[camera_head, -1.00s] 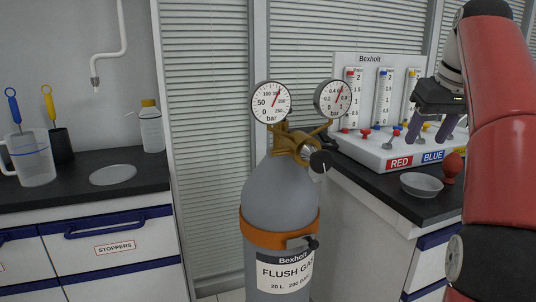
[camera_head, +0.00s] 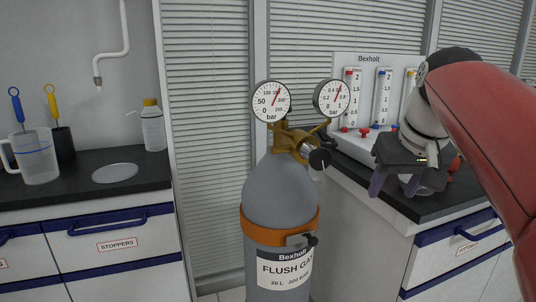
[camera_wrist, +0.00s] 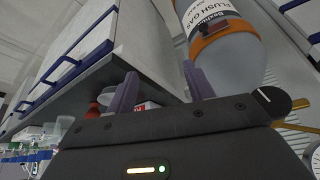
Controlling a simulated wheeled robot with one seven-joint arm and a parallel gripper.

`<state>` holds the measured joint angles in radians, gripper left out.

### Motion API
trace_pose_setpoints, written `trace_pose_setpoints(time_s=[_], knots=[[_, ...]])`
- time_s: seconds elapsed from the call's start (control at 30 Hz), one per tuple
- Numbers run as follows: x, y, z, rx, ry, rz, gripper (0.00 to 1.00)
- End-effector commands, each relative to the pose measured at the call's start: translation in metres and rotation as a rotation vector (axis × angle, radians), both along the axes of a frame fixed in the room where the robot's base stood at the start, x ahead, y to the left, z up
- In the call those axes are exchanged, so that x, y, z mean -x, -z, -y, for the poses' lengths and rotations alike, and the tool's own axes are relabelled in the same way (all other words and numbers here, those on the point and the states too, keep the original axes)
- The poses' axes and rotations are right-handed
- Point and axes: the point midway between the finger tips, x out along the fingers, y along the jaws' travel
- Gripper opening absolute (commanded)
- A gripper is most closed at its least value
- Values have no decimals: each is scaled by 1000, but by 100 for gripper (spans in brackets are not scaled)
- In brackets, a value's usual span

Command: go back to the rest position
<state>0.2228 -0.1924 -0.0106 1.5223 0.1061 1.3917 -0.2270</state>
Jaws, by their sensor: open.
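My gripper (camera_head: 394,184) is in the head view at the right, in front of the right-hand bench and its flowmeter panel. Its two purple fingers point down and stand apart, with nothing seen between them. In the wrist view the fingers (camera_wrist: 158,92) are also spread and empty. The red arm link comes in from the right edge. The gripper hides the front of the panel base and most of the bowl area.
A grey flush gas cylinder (camera_head: 280,195) with two gauges stands left of my gripper. The right bench (camera_head: 440,207) is below and behind the gripper.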

Motion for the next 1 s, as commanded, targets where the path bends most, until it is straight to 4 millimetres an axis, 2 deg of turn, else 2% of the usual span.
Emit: trace_pose_setpoints(time_s=[0.03, 0.2, 0.4, 0.5, 0.6, 0.7, 1.0], knots=[[18, 17, -12, 2, -1, 4, 52], [69, 82, -40, 6, 6, 25, 52], [124, 162, -60, 10, 3, 47, 52], [141, 191, -64, 10, 1, 54, 52], [151, 207, -66, 12, -1, 59, 52], [154, 213, -67, 11, -1, 60, 52], [154, 214, -67, 10, 0, 59, 52]])
